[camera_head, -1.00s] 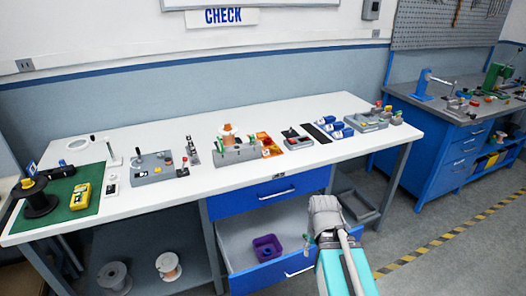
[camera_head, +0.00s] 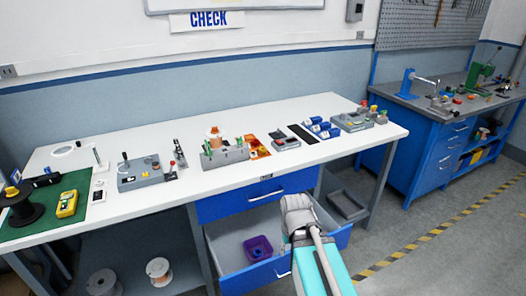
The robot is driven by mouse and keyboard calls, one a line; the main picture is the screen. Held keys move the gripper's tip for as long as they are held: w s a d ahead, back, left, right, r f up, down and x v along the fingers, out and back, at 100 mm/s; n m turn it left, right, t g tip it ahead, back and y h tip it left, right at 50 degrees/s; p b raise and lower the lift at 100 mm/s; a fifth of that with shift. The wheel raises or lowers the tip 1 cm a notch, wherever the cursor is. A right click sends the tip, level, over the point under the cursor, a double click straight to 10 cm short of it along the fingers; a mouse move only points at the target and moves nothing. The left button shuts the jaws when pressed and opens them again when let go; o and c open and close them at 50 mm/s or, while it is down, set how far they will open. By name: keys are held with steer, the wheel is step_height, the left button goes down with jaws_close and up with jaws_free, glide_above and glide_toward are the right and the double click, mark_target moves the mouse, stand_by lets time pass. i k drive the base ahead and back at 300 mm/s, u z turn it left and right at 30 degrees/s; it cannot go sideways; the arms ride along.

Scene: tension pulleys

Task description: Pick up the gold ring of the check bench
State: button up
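The check bench (camera_head: 130,146) is a long white-topped table under a CHECK sign (camera_head: 208,19). I cannot make out a gold ring for certain among its small parts. A copper-coloured part (camera_head: 214,133) stands at a grey holder (camera_head: 224,158) in the middle of the top. An orange tray (camera_head: 257,147) lies beside it. Below, an open blue drawer (camera_head: 222,243) holds a purple bin (camera_head: 258,248); its contents are too small to tell. My grey and teal arm rises in front of the drawer's right part. My gripper's fingers are not discernible.
Small blue devices (camera_head: 322,128) stand on the right. The open drawer juts into the floor space. A blue workbench (camera_head: 417,140) stands at the right.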

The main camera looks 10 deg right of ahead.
mark_target(262, 150)
steer(key=u, duration=0.05)
steer(key=i, duration=1)
steer(key=z, duration=0.05)
